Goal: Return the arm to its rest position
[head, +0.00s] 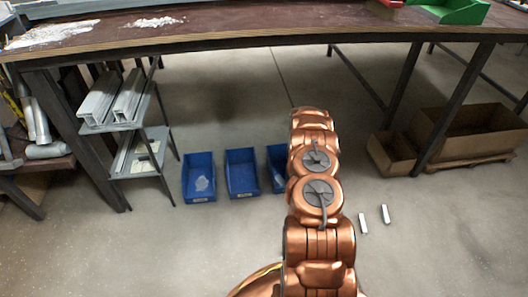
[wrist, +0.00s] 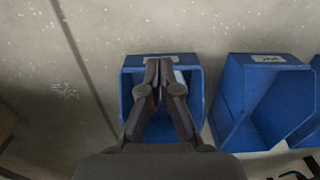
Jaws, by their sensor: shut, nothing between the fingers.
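My copper-coloured arm reaches forward and down from the bottom of the head view, and its own links hide the gripper there. In the wrist view my gripper (wrist: 160,64) is shut, its dark fingers together with nothing between them. The fingertips are over a blue bin (wrist: 133,92), which stands on the floor beyond them. Something pale shows in that bin beside the fingers, partly hidden. I cannot tell the exact height of the fingertips above the bin.
The head view shows blue bins on the floor: left (head: 199,163), middle (head: 241,158) and right (head: 275,153), the last partly behind my arm. A workbench (head: 250,36) spans the back. Cardboard boxes (head: 480,125) stand right. Two small pale pieces (head: 363,223) (head: 386,214) lie on the floor.

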